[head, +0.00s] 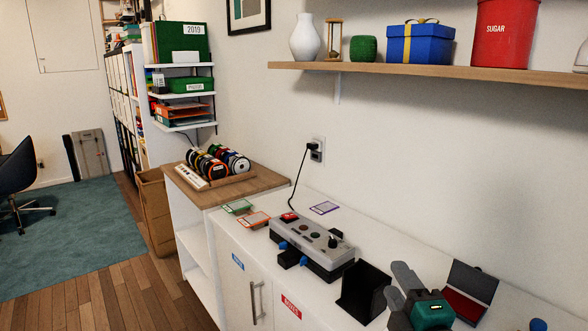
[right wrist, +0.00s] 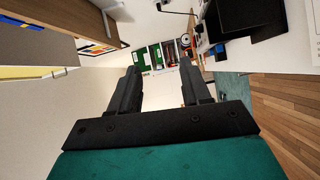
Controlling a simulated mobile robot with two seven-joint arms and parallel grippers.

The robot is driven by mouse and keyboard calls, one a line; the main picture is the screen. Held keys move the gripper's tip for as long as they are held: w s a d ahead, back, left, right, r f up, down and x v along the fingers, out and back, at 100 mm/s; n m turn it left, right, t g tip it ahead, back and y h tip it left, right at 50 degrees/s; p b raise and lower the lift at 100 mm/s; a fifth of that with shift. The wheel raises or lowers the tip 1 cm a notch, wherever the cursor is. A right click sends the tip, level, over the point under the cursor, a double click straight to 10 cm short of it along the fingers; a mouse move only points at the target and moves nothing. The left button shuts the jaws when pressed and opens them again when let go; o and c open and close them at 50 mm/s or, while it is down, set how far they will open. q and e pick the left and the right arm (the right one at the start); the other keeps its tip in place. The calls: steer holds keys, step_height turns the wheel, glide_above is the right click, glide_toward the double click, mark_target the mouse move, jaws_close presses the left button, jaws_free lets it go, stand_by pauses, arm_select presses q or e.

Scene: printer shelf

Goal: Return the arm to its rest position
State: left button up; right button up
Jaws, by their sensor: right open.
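My right gripper (head: 395,284) is at the lower right of the head view, above the white counter, with its grey fingers pointing up and left. In the right wrist view its two dark fingers (right wrist: 160,70) stand apart with nothing between them. The teal body of the hand fills the bottom of that view. My left gripper is in neither view.
The white counter (head: 395,250) carries a grey control box (head: 312,240), a black holder (head: 364,290) left of the gripper and a dark-and-red item (head: 468,290) right of it. A wooden wall shelf (head: 430,70) overhangs the counter. Floor at left is open.

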steer(key=s+d+f+m+g+h, duration=0.35)
steer(key=s+f+m+g, duration=0.35)
steer(key=s+f+m, duration=0.35)
steer(key=s+f+m+g+y, duration=0.1)
steer(key=s+f+m+g, duration=0.25)
steer(key=s, duration=0.45)
steer(key=s+f+m+g+y, duration=0.1)
steer(key=s+f+m+g, duration=0.2)
steer(key=s, duration=0.4)
steer(key=w+a+f+n+t+y+p, duration=0.1)
steer(key=w+a+f+t, duration=0.2)
steer(key=w+f+t, duration=0.3)
steer(key=shift+w+a+f, duration=0.2)
steer(key=shift+w+f, duration=0.35)
steer(key=shift+f, duration=0.55)
steer(key=shift+d+y, duration=0.1)
steer(key=shift+y, duration=0.15)
